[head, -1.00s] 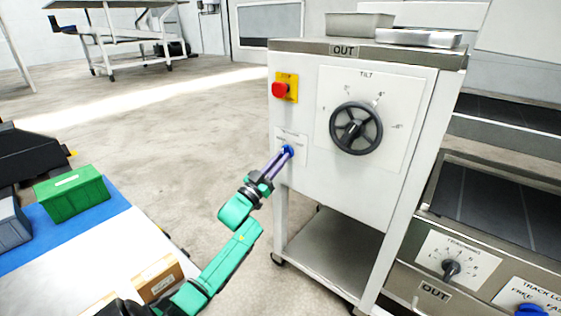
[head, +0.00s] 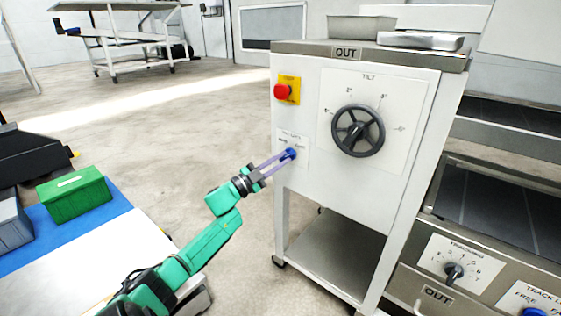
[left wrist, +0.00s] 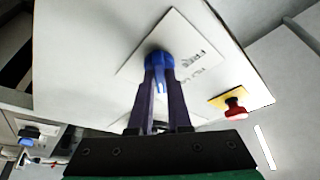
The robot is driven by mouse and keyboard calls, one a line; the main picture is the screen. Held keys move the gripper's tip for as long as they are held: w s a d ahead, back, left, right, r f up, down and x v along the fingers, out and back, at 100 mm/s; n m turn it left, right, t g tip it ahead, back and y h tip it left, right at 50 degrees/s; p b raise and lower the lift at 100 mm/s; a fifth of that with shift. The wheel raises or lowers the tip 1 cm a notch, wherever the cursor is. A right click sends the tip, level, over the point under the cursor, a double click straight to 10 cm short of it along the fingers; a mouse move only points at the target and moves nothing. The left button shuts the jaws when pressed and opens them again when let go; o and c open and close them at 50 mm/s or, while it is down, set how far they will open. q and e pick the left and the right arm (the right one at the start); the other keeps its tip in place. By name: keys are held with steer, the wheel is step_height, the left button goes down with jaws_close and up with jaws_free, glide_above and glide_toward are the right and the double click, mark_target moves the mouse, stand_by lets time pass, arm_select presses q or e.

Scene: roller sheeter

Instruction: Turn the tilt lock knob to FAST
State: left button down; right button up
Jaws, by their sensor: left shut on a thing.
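The blue tilt lock knob (head: 290,154) sits on a small white label plate (head: 301,144) on the front of the white cabinet, below the red button. In the left wrist view the blue knob (left wrist: 159,61) is between my left fingertips, and the word FREE shows on its plate (left wrist: 187,40). My left gripper (head: 283,159) is shut on the knob, reaching in from the left; its fingers also show in the left wrist view (left wrist: 159,80). The gripper hides part of the knob, and I cannot read where it points. My right gripper is not in view.
A dark tilt handwheel (head: 357,130) is to the right of the knob. A red button on a yellow plate (head: 286,90) is just above. A tracking dial (head: 454,272) and another blue knob (head: 533,312) are at lower right. A green box (head: 74,195) stands at left.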

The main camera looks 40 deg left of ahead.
arm_select(q)
steer(key=shift+f, duration=0.1)
stand_by(0.4)
steer(key=c, duration=0.9)
jaws_free()
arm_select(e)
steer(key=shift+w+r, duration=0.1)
arm_select(q)
steer(key=shift+o, duration=0.2)
steer(key=p+v, duration=0.3)
steer(key=v, duration=1.1)
steer(key=shift+s, duration=0.3)
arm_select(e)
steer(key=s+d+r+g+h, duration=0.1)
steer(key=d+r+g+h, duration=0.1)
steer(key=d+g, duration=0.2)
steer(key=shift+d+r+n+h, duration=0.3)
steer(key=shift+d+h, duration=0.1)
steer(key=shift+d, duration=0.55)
arm_select(q)
steer(key=shift+a, duration=0.1)
